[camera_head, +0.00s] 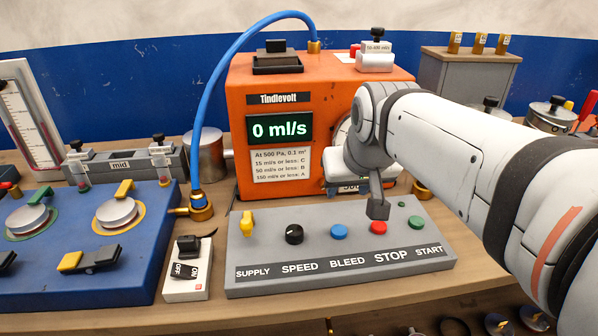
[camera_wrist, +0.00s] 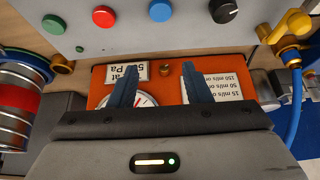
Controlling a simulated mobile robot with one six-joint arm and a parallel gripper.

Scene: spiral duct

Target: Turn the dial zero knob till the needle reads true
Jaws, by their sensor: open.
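The dial (camera_wrist: 143,101) is a white round face on the orange Tindlevolt box (camera_head: 245,170). In the wrist view my left-hand finger covers part of it, and the needle's reading cannot be made out. In the head view my gripper (camera_head: 377,207) is in front of the box, and my arm hides most of the dial.
A grey control panel (camera_head: 340,262) with a black speed knob (camera_head: 294,234) and coloured buttons lies in front of the box, below my gripper. A blue hose (camera_head: 203,95) arches at left to a brass fitting. A blue console (camera_head: 80,285) and a white switch (camera_head: 188,270) stand left.

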